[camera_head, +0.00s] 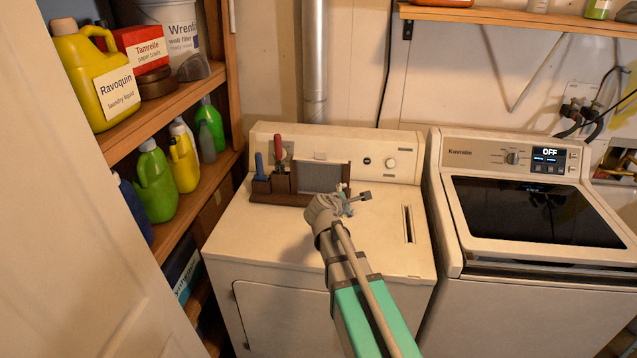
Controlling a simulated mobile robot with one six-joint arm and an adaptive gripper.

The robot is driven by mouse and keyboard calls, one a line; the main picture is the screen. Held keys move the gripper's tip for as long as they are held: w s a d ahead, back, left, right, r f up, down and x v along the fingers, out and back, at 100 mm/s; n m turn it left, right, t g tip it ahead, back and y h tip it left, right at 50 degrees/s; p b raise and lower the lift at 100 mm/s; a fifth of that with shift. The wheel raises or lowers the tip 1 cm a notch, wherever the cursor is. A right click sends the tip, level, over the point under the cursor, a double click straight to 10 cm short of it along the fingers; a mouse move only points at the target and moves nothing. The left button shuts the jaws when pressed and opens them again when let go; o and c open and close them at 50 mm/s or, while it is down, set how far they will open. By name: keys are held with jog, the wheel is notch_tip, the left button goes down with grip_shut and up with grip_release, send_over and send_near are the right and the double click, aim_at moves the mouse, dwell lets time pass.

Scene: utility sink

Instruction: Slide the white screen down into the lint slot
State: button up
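The white screen (320,177), a framed panel with grey mesh, stands upright in a brown holder (283,198) on top of the left machine, against its control panel. The lint slot (408,224) is a narrow dark opening in the right part of that machine's top. My gripper (354,193) is above the machine top, just right of the screen's lower right corner and left of the slot. Its fingertips look spread apart, with nothing seen between them. Whether a finger touches the screen or holder cannot be told. The screen's lower edge is hidden in the holder.
A red-handled tool (278,149) and a blue-handled tool (259,164) stand in the holder, left of the screen. A washer (500,290) stands to the right. Shelves (165,107) with bottles are at left. The machine top around the slot is clear.

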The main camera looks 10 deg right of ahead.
jog(key=w+a+r+n+t+b, duration=0.1)
jog(key=w+a+r+n+t, duration=0.15)
jog(key=w+n, duration=0.3)
jog(key=n+t+y+b, duration=0.25)
jog(key=n+t, duration=0.25)
jog(key=n, duration=0.5)
send_near(320, 154)
jog(key=s, duration=0.3)
jog(key=shift+w+a+r+m+g+p, duration=0.1)
jog(key=shift+a+r+m+g+p, duration=0.15)
jog(key=shift+a+r+p, duration=0.15)
jog(key=shift+x, duration=4.3)
jog(key=shift+w, duration=0.1)
jog(key=shift+x, duration=2.5)
jog(key=shift+a+f, duration=0.1)
jog(key=shift+a, duration=0.05)
jog(key=shift+c, duration=0.3)
grip_shut()
